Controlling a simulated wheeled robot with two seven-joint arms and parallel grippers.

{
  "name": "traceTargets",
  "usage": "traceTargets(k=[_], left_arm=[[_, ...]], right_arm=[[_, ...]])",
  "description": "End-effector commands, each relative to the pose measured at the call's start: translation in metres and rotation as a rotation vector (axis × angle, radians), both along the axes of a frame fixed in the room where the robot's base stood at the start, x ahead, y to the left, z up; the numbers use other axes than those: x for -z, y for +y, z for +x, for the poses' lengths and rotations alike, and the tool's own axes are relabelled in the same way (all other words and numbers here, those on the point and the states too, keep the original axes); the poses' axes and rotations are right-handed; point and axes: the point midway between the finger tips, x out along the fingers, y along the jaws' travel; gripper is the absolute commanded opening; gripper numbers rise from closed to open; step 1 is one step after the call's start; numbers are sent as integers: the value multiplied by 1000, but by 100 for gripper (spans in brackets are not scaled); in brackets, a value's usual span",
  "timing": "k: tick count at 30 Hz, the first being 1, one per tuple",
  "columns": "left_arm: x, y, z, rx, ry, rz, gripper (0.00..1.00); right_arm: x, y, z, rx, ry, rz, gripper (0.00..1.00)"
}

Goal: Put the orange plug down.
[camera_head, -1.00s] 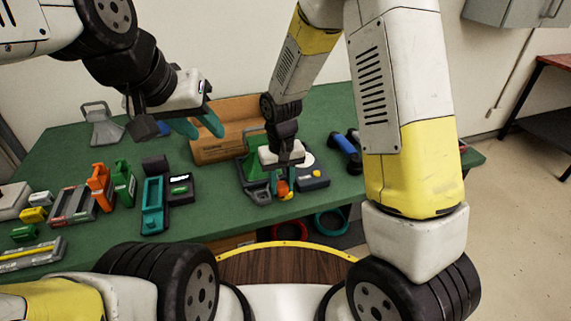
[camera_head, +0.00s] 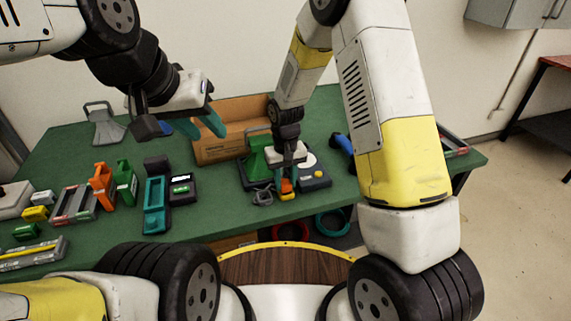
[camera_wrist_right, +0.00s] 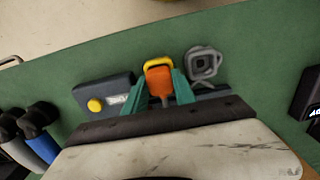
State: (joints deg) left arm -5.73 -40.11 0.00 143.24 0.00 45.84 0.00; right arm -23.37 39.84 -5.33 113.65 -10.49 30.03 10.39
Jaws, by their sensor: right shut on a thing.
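The orange plug (camera_wrist_right: 159,82), with a yellow end, sits between the teal fingers of my right gripper (camera_wrist_right: 161,90), which is shut on it. In the head view the right gripper (camera_head: 286,182) points down at the front part of the green table, and the orange plug (camera_head: 286,187) shows at its fingertips. I cannot tell whether the plug touches the table. My left gripper (camera_head: 199,128) hangs over the back left of the table, its teal fingers apart and empty.
A dark box with a yellow button (camera_wrist_right: 105,95) lies left of the plug in the wrist view, and a grey coiled piece (camera_wrist_right: 203,63) to its right. A cardboard box (camera_head: 225,150) stands behind. Bare green table (camera_head: 220,210) lies front left.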

Motion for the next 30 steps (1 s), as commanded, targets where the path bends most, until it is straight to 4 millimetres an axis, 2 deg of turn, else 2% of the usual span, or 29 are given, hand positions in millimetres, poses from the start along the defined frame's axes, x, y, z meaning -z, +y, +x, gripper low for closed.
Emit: traceTargets(k=[4, 5, 7, 8, 16, 20, 23, 30], left_arm=[[0, 0, 0, 0, 0, 0, 36], [0, 0, 0, 0, 0, 0, 36], [0, 0, 0, 0, 0, 0, 36], [0, 0, 0, 0, 0, 0, 36], [0, 0, 0, 0, 0, 0, 36], [0, 0, 0, 0, 0, 0, 36], [0, 0, 0, 0, 0, 0, 36], [0, 0, 0, 0, 0, 0, 36]], right_arm=[[5, 0, 0, 0, 1, 0, 0], [4, 0, 0, 0, 1, 0, 38], [4, 0, 0, 0, 1, 0, 52], [4, 0, 0, 0, 1, 0, 54], [4, 0, 0, 0, 0, 0, 54], [-3, 0, 0, 0, -2, 1, 54], [-18, 0, 1, 0, -4, 1, 54], [-71, 0, 1, 0, -3, 2, 54]])
